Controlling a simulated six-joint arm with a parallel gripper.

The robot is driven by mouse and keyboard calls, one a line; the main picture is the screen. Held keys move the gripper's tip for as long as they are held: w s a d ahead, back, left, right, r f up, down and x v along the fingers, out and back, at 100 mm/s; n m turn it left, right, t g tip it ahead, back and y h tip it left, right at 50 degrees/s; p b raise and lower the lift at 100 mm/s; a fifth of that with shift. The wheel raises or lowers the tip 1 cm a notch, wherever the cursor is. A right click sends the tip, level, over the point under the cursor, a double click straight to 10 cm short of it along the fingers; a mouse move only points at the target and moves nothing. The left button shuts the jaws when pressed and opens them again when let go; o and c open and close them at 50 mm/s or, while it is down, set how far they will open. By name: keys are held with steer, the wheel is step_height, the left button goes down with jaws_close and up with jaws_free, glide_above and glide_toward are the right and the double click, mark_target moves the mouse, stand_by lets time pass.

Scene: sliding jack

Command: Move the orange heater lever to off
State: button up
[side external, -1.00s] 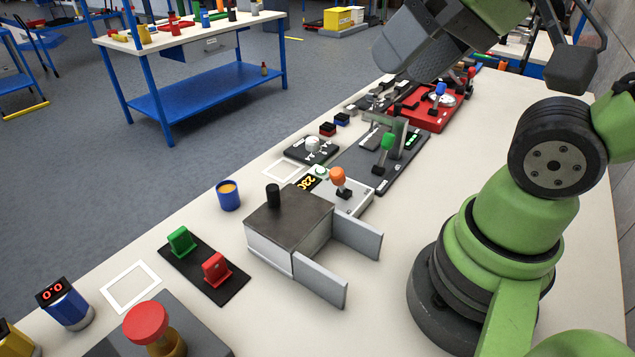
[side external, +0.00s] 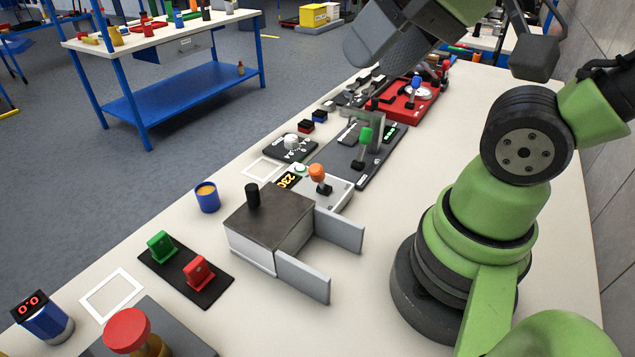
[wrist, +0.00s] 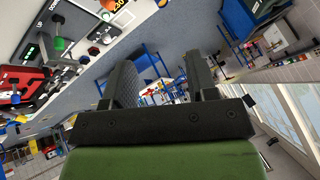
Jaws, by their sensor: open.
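The orange heater lever (side external: 317,172) stands up from a light panel (side external: 336,194) in the middle of the bench, just behind the grey box with open doors. A yellow-lit display reading 230 (side external: 288,180) is at the panel's left. The lever's knob also shows at the upper left of the wrist view (wrist: 106,36). My gripper (side external: 358,46) is high at the top of the side view, well away from the lever and touching nothing. In the wrist view its two dark fingers stand apart (wrist: 163,80) with nothing held between them.
The grey box (side external: 268,216) has two doors standing out toward my base. A green lever (side external: 365,134) on a dark panel stands behind the orange one. A blue mug (side external: 207,200) and a white knob (side external: 291,141) are nearby. The bench right of the panels is clear.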

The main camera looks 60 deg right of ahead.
stand_by(0.3)
steer(key=n+g+h, duration=0.8)
steer(key=n+h, duration=0.3)
steer(key=n, duration=0.9)
glide_toward(313, 170)
steer(key=shift+d+f, duration=0.15)
steer(key=shift+d, duration=0.15)
steer(key=shift+f, duration=0.2)
steer(key=shift+d+f, duration=0.3)
steer(key=shift+d, duration=0.05)
steer(key=x, duration=0.9)
steer(key=shift+s, duration=0.1)
steer(key=shift+c, duration=0.5)
jaws_close()
